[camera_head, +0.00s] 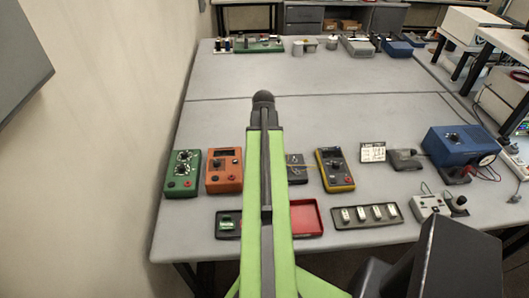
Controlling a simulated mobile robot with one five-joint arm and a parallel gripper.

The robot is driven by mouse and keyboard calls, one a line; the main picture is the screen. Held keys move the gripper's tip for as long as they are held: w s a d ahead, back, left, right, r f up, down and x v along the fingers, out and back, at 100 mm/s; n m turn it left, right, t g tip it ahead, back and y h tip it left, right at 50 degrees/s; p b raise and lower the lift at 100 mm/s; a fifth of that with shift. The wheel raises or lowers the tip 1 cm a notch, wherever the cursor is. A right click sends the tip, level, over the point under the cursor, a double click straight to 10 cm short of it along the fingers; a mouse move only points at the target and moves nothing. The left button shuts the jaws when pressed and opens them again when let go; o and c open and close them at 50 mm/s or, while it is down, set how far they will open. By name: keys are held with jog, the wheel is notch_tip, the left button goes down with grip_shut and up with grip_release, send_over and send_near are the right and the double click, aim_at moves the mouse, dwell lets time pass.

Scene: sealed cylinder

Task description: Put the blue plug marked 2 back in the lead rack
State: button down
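I cannot make out a blue plug marked 2 in this view; it may be hidden or too small to see. Nothing here can be named the lead rack for certain. A dark strip (366,215) with several small pale pieces in a row lies at the table's front edge, right of my arm; their markings are unreadable. My green arm stretches up the middle of the picture over the table and ends in a dark rounded part. No gripper fingers show, so I cannot see whether anything is held.
On the grey table (330,110) stand a green box (183,172), an orange meter (224,170), a yellow-edged meter (334,169) and a blue unit (458,146). A red tray (307,217) is partly behind my arm. The table's middle is clear; a wall borders the left.

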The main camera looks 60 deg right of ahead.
jog(key=shift+f+b, duration=0.3)
jog(key=c, duration=1.2)
grip_release()
jog(key=shift+r, duration=0.15)
notch_tip(320, 180, up, 17)
jog(key=p, duration=1.7)
jog(key=shift+r, duration=0.1)
